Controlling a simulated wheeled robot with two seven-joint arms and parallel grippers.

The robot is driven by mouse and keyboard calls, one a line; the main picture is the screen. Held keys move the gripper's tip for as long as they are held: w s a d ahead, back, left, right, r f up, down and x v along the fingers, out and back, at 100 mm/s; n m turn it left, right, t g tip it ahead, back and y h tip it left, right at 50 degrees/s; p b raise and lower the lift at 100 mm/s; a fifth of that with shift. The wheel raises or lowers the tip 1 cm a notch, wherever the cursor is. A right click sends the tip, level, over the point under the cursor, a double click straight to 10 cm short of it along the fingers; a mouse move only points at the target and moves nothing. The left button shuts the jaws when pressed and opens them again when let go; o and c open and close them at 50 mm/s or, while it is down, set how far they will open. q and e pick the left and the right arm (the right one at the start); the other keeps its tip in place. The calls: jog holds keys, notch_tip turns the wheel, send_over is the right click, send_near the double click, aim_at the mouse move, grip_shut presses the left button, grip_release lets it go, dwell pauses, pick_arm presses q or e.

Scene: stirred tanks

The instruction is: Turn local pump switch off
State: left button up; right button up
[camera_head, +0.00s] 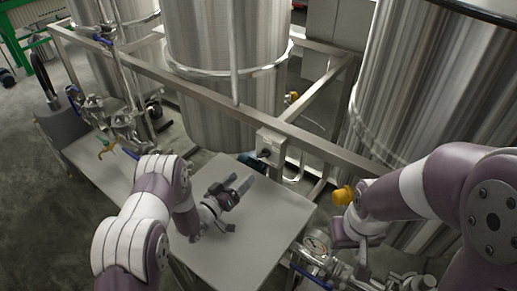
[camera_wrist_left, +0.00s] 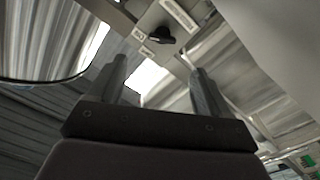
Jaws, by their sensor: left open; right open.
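The local pump switch is a grey box (camera_head: 271,145) with a black rotary knob (camera_head: 264,153), mounted on the steel frame rail in front of the middle tank. In the left wrist view the black knob (camera_wrist_left: 160,36) sits on a pale plate with white labels, beyond the fingertips and between them. My left gripper (camera_head: 240,187) is open and empty, below and left of the switch box, apart from it. Its two spread fingers show in the wrist view (camera_wrist_left: 160,72). The knob's exact setting is too small to read. My right gripper (camera_head: 350,250) is open at the lower right, away from the switch.
A bare metal platform (camera_head: 240,255) lies under my left gripper. Large steel tanks (camera_head: 225,70) stand behind the frame rail (camera_head: 195,82). A yellow cap (camera_head: 343,195) and a pressure gauge (camera_head: 316,243) are near my right gripper. Valves and piping (camera_head: 118,120) are at left.

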aim_at(262, 157)
pick_arm(q)
jog(key=x, duration=0.5)
jog(key=p+x, duration=0.1)
jog(key=x, duration=0.2)
jog(key=shift+f, duration=0.3)
jog(key=shift+x, duration=1.15)
jog(key=shift+w+d+r, duration=0.1)
jog(key=shift+w+r, duration=0.1)
jog(key=shift+r, duration=0.1)
jog(key=shift+w+d, duration=0.15)
jog(key=shift+w+d+f, duration=0.1)
jog(key=shift+w+f, duration=0.1)
jog(key=shift+w, duration=0.2)
jog(key=shift+s+r, duration=0.1)
jog(key=shift+s, duration=0.05)
jog(key=c, duration=0.9)
jog(key=shift+c, duration=0.7)
pick_arm(e)
jog(key=shift+r, duration=0.75)
